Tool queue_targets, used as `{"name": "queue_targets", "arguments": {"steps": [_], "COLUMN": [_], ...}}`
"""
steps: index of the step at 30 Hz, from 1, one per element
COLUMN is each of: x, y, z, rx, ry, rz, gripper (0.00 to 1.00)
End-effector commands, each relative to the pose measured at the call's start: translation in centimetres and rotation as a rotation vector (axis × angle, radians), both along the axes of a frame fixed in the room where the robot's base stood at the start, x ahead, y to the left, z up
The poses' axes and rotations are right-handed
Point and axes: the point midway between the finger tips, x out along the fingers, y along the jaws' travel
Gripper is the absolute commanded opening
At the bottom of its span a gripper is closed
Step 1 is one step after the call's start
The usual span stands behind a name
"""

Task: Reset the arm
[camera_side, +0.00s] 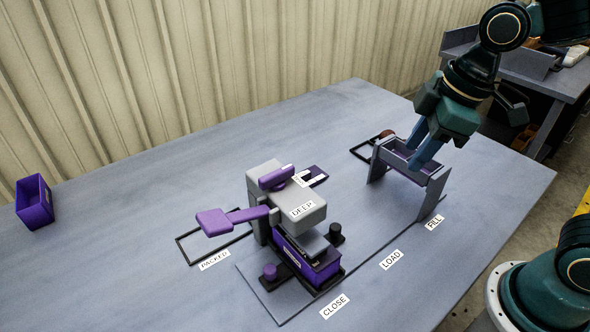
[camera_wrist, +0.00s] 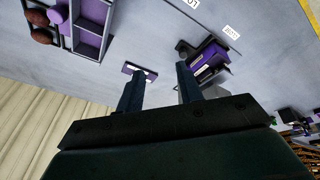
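My gripper (camera_side: 414,156) is in the air over the grey stand with a purple-lined trough (camera_side: 442,182) at the right of the table in the side view. Its two blue fingers point down and stand apart. In the wrist view the gripper (camera_wrist: 160,70) shows a clear gap between its fingers, with nothing held. Whether a finger touches the trough's rim cannot be told from the side view.
A grey press marked DEEP (camera_side: 313,212) with a purple lever stands mid-table, over a purple box (camera_side: 318,268). Another purple bin (camera_side: 34,203) is far left. Brown potatoes (camera_wrist: 42,37) lie beside the trough. The table's front left is clear.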

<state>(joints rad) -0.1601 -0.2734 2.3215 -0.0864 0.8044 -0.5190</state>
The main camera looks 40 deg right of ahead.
Motion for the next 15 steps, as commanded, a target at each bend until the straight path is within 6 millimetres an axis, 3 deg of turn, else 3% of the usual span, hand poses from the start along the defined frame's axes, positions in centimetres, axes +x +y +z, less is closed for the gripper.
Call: {"name": "queue_targets", "arguments": {"steps": [15], "x": [4.4], "y": [5.4], "z": [-5.4], "rx": [-0.058], "ry": [0.096], "rz": [0.463], "gripper": [0.36]}}
